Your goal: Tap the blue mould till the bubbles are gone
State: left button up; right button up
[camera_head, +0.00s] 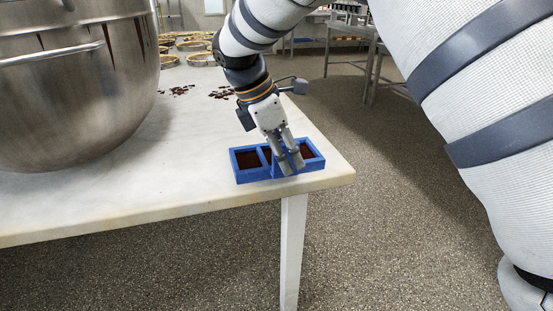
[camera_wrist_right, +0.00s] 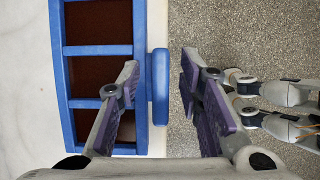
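The blue mould (camera_head: 245,177) lies flat on the marble table near its front right corner. Its compartments hold dark brown filling, seen also in the right wrist view (camera_wrist_right: 98,50). Bubbles are too small to make out. A blue handle (camera_wrist_right: 160,87) sticks out from the mould's side at the table edge. My right gripper (camera_head: 290,163) points down at the mould's front side. In the wrist view its two fingers (camera_wrist_right: 160,75) stand apart, one on each side of the handle, with gaps showing. The left finger hides part of the mould. My left gripper is not in view.
A large steel bowl (camera_head: 75,90) stands on the left of the marble table (camera_head: 120,200). Dark scraps (camera_head: 181,91) and several round rings (camera_head: 203,59) lie farther back. The table edge is close to the mould, with open floor (camera_head: 400,230) beyond.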

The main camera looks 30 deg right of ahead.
jog(key=v, duration=1.2)
